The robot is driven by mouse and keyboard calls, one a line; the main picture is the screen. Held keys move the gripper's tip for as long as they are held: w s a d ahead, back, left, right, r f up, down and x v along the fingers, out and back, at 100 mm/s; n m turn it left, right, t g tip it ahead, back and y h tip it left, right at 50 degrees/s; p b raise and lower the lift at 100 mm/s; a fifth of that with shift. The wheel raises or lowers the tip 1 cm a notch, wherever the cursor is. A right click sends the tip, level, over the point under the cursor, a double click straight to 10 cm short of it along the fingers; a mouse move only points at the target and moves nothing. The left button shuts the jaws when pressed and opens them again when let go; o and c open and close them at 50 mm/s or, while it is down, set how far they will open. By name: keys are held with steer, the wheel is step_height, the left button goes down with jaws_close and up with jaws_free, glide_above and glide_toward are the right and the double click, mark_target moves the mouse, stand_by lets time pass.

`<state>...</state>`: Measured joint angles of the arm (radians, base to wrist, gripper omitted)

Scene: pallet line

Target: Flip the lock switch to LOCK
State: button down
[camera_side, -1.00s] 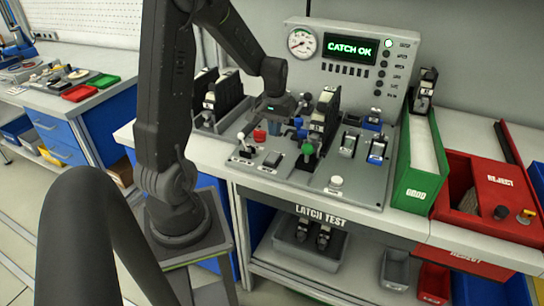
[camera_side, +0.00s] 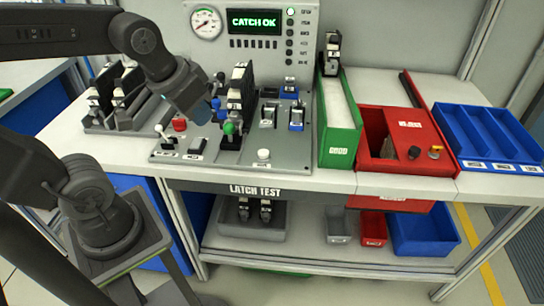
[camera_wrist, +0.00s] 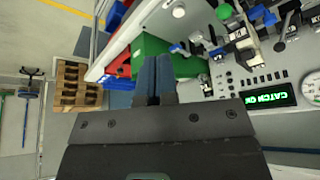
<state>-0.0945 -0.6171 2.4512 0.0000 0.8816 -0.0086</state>
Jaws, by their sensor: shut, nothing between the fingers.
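The test panel (camera_side: 230,160) on the bench carries several levers and switches. A small silver-tipped lever (camera_side: 165,135) stands at its left, and a blue-based switch (camera_side: 297,117) is at its right. Their labels are too small to read, so I cannot tell which is the lock switch. A black latch unit (camera_side: 239,90) stands upright mid-panel, behind a green-knobbed lever (camera_side: 229,128). My gripper (camera_side: 201,117) is above the panel's left part, left of the latch unit and apart from it. In the wrist view my gripper (camera_wrist: 155,62) has its two fingers together, empty.
A display (camera_side: 254,21) reads CATCH OK. A rack of black latch units (camera_side: 112,95) stands left. A green bin (camera_side: 340,145), red reject bin (camera_side: 375,165) and blue tray (camera_side: 490,135) stand right.

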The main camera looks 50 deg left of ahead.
steer(key=s+d, duration=0.1)
steer(key=s+d+m, duration=0.1)
steer(key=shift+s+d+r+t, duration=0.1)
steer(key=shift+s+r+t, duration=0.2)
steer(key=shift+r+t, duration=0.1)
steer(key=w+a+f+n+g, duration=0.2)
steer(key=a+n, duration=0.5)
steer(key=n, duration=0.2)
steer(key=w+a+f+n+g, duration=0.1)
steer(key=w+a+f+n, duration=0.1)
steer(key=a+n, duration=0.6)
steer(key=w+a+f+n+g, duration=0.2)
steer(key=w+a+f+n, duration=0.1)
steer(key=a+n, duration=0.4)
steer(key=f+n, duration=0.1)
steer(key=n, duration=0.1)
steer(key=shift+a+n+g, duration=0.3)
steer(key=shift+n, duration=0.1)
steer(key=shift+w+a, duration=0.1)
steer(key=shift+w, duration=0.1)
steer(key=shift+w+a+r, duration=0.2)
steer(key=shift+w+a, duration=0.2)
steer(key=shift+w, duration=0.05)
